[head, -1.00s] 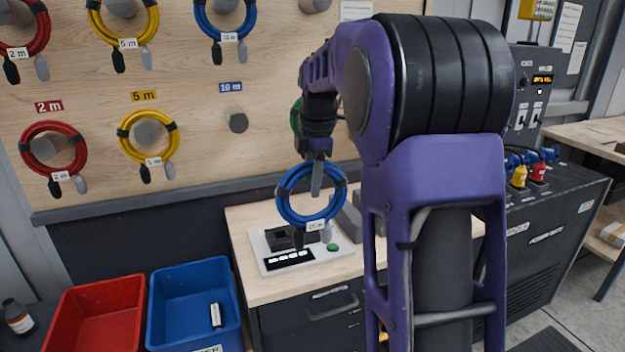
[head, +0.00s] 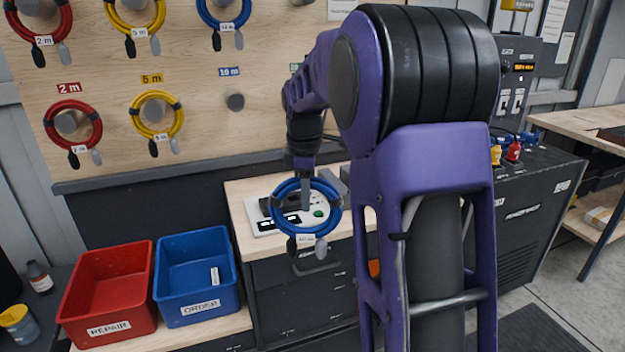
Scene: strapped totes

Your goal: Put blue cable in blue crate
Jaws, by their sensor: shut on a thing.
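A coiled blue cable (head: 274,215) with a white tag and dark and grey plug ends hangs from my gripper (head: 305,190) in the head view. The gripper is shut on the coil's upper part. The coil is in front of the wooden counter and the white device on it. The blue crate (head: 198,313), labelled ORDER, stands to the left and lower on a wooden bench. One small white item lies inside it. The fingertips are partly hidden by the coil.
A red crate (head: 108,333) labelled REPAIR stands left of the blue one, touching or nearly so. A white device (head: 262,222) with a green button sits on the counter behind the cable. Red, yellow and blue coils hang on the pegboard (head: 200,130); one peg (head: 235,102) is empty.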

